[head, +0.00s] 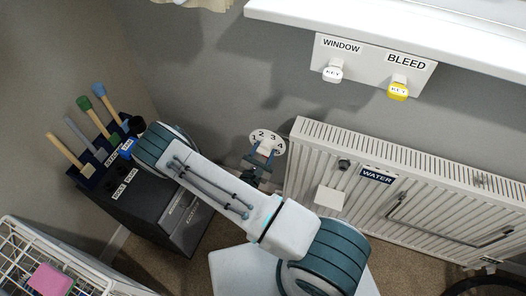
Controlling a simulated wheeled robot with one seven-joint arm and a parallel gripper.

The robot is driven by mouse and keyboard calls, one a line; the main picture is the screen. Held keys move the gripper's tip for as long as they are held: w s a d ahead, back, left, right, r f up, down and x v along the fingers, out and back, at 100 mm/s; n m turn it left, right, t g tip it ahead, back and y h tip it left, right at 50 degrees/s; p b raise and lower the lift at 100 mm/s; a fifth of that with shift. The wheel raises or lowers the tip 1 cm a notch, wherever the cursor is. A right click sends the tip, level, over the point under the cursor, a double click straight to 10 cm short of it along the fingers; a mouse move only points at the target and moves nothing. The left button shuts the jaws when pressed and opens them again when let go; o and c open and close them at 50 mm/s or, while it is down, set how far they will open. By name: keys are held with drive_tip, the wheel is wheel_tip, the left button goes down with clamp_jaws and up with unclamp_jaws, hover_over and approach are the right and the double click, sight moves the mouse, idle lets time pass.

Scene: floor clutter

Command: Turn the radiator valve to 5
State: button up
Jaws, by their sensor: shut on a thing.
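The radiator valve's round white dial (266,138) is at the left end of the white radiator (310,190). My gripper (264,154) is at the dial's lower part, shut on the valve knob. The knob is mostly hidden by the fingers, so I cannot tell which number it points to. My arm reaches across the middle of the view in front of it.
A key board (371,62) with WINDOW and BLEED keys hangs under the white sill (420,25). A dark cabinet (160,205) with brushes stands at left. A white wire basket (40,250) with a pink item (50,280) is at lower left.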

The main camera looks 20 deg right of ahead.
drive_tip(key=shift+f+m, duration=0.1)
drive_tip(key=shift+m, duration=1.5)
drive_tip(key=o, duration=1)
drive_tip(key=shift+c, duration=0.2)
drive_tip(key=shift+s, duration=0.1)
drive_tip(key=b+v, duration=0.1)
drive_tip(key=v, duration=1.2)
drive_tip(key=shift+s+a, duration=0.3)
